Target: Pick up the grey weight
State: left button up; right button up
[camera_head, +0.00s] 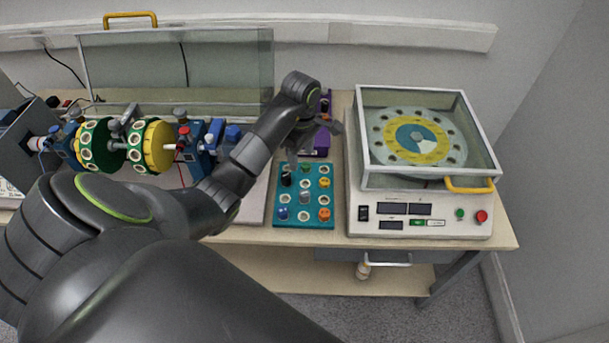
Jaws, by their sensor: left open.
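A teal tray (313,222) with round holes lies on the table in the middle of the view and holds several small coloured weights. The grey weight (305,198) stands in the tray's middle column. My left gripper (332,124) is open and empty behind the tray, close to a purple device (322,143) that it partly covers. It is apart from the grey weight. My right gripper is not in view.
Black (286,179), yellow (324,183), blue (283,213) and orange (324,214) weights stand around the grey one. A glass-covered machine (420,205) is to the right. A rotor rig (151,146) with a raised clear cover (220,65) is to the left.

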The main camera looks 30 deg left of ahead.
aim_at(302, 191)
pick_arm(q)
jog(key=shift+f+b, duration=6.35)
jog(key=shift+f, duration=0.05)
jog(key=shift+f+b, duration=0.8)
jog(key=shift+f, duration=0.1)
jog(key=shift+w+f+p, duration=0.15)
jog(key=shift+f+p, duration=0.2)
jog(key=shift+f, duration=1)
jog(key=c, duration=1)
jog(key=shift+r, duration=0.1)
jog(key=shift+c, duration=0.2)
